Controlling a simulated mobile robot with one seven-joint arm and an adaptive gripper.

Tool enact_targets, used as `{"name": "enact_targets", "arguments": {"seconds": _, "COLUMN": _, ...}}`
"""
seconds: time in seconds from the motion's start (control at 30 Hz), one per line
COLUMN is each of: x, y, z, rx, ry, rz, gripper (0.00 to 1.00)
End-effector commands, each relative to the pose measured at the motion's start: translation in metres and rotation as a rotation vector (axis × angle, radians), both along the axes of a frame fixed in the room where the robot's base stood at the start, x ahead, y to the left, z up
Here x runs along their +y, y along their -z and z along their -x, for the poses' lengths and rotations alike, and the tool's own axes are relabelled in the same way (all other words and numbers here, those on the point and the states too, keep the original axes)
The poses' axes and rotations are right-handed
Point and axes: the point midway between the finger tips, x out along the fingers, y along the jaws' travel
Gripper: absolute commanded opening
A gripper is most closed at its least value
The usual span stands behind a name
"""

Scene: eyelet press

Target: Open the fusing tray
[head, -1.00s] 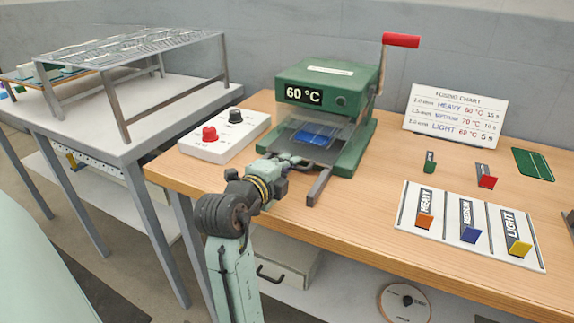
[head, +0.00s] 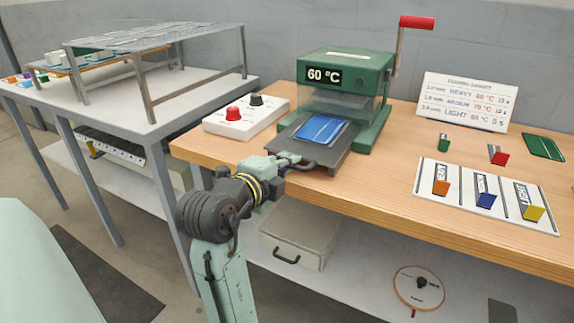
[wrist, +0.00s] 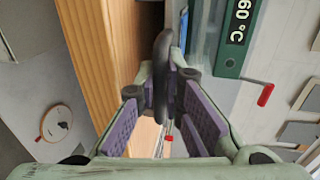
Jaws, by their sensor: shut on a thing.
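The fusing tray (head: 338,157), a dark flat plate, sticks out of the front of the green press (head: 345,70). A blue piece with light lines (head: 320,130) lies on it. My gripper (head: 298,162) is at the tray's front edge, shut on the tray's dark handle. In the wrist view the purple pads of my gripper (wrist: 165,110) sit on either side of the dark handle (wrist: 162,75). The press display reads 60 °C, and its red-gripped lever (head: 416,22) is up.
A control box (head: 240,118) with a red and a black knob stands left of the press. A card board (head: 487,197) with HEAVY, MEDIUM and LIGHT slots lies to the right, before the fusing chart (head: 465,100). A grey table with a rack (head: 155,50) is at the left.

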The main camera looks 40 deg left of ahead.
Motion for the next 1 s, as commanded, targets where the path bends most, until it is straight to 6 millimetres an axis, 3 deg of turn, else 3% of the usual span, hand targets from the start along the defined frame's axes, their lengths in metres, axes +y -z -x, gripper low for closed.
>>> {"name": "enact_targets", "arguments": {"seconds": 0.13, "x": 0.000, "y": 0.000, "z": 0.000, "rx": 0.001, "ry": 0.000, "rz": 0.001, "gripper": 0.00}}
{"name": "enact_targets", "arguments": {"seconds": 0.17, "x": 0.000, "y": 0.000, "z": 0.000, "rx": 0.001, "ry": 0.000, "rz": 0.001, "gripper": 0.10}}
{"name": "enact_targets", "arguments": {"seconds": 0.3, "x": 0.000, "y": 0.000, "z": 0.000, "rx": 0.000, "ry": 0.000, "rz": 0.001, "gripper": 0.18}}
{"name": "enact_targets", "arguments": {"seconds": 0.63, "x": 0.000, "y": -0.001, "z": 0.003, "rx": -0.001, "ry": -0.002, "rz": -0.001, "gripper": 0.18}}
{"name": "enact_targets", "arguments": {"seconds": 0.77, "x": -0.003, "y": -0.005, "z": 0.017, "rx": -0.003, "ry": -0.004, "rz": -0.002, "gripper": 0.18}}
{"name": "enact_targets", "arguments": {"seconds": 1.0, "x": -0.014, "y": -0.016, "z": 0.066, "rx": -0.002, "ry": -0.006, "rz": -0.003, "gripper": 0.18}}
